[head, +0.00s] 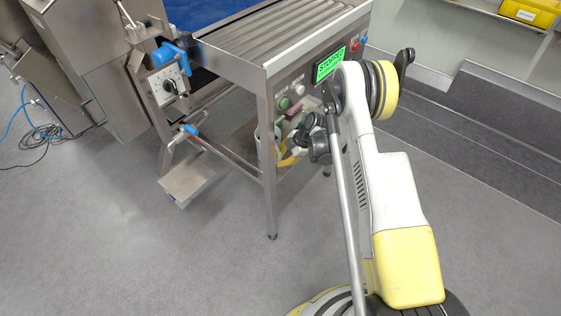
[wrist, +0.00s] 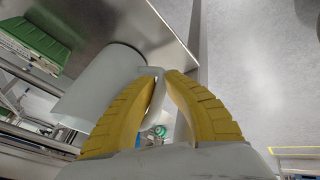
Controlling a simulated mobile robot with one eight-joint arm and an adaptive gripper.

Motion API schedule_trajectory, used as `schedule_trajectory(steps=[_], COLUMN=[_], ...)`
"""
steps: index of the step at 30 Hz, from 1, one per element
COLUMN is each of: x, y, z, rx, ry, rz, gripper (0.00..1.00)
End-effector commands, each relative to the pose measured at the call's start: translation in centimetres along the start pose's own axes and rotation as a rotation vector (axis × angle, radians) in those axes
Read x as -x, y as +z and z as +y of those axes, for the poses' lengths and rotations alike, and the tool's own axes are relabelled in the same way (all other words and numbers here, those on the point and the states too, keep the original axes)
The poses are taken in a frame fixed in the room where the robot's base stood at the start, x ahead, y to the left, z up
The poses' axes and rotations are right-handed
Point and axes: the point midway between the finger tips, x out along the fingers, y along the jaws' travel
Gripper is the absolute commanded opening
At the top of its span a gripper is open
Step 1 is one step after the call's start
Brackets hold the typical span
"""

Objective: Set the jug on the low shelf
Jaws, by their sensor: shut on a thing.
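The jug is a pale grey cylinder in the wrist view (wrist: 98,88), lying at a slant in the picture, with its handle toward my fingers. My gripper (wrist: 158,78) has two yellow ribbed fingers shut on the handle. In the head view the jug (head: 279,135) shows only in part, behind a leg of the conveyor frame. My gripper (head: 288,159) is beside it there, under the control panel and partly hidden by my arm. A small low metal plate (head: 187,178) juts from the frame near the floor; I cannot tell whether it is the low shelf.
The roller conveyor (head: 275,35) stands above, with a green STOPPED display (head: 330,64) and buttons on its side. Frame legs and a crossbar are close to my gripper. A blue cable (head: 15,120) lies at the far left. The grey floor in front is clear.

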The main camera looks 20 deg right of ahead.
Motion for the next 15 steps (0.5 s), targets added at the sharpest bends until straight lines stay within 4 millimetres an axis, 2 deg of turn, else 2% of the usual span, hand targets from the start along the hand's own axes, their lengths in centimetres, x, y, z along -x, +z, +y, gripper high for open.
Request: schedule_trajectory(steps=[5,6,7,15], x=[-0.11,-0.13,-0.12,-0.10], y=[0.04,0.07,0.06,0.05], z=[-0.01,-0.06,-0.06,-0.04], rx=[0.000,0.000,0.000,0.000], ry=[0.001,0.000,0.000,0.000], rz=[0.001,0.000,0.000,0.000], gripper=[0.00,0.23,0.33,0.33])
